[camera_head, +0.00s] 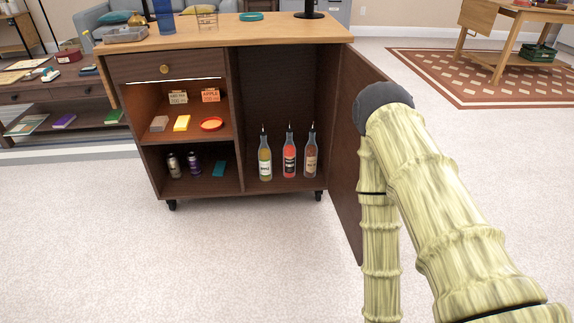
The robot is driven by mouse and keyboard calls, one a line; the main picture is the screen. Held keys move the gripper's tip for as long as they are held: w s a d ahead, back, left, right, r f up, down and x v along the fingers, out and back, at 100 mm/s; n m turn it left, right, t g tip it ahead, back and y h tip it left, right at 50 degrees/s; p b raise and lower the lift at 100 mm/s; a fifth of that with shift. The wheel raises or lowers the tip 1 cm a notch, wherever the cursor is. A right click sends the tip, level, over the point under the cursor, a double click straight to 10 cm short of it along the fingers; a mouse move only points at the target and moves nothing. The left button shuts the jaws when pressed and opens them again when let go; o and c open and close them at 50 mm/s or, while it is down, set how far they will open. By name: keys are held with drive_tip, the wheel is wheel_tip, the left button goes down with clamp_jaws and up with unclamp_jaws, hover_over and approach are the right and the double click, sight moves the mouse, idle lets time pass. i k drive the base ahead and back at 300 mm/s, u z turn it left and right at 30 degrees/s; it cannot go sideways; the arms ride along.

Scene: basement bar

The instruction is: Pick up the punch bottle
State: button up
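Three bottles with dark pourer tops stand upright in a row on the floor of the open right compartment of a wooden bar cabinet (218,190). The left one is yellow-green (265,158), the middle one is red (289,156), and the right one is brown (311,157). Their labels are too small to read, so I cannot tell for certain which is punch; the red colour fits it best. My arm reaches up from the lower right and folds down in front of the open cabinet door. My gripper is out of view.
The open cabinet door (346,165) stands out on the right of the compartment. Left shelves hold small boxes, a red dish (211,124) and cans (193,164). The cabinet top bears a blue glass (164,17) and a tray (126,34). The carpet in front is clear.

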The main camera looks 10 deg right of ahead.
sight(289, 149)
drive_tip(key=u, duration=2.2)
drive_tip(key=i, duration=3)
drive_tip(key=z, duration=3.55)
drive_tip(key=i, duration=0.8)
drive_tip(key=u, duration=0.05)
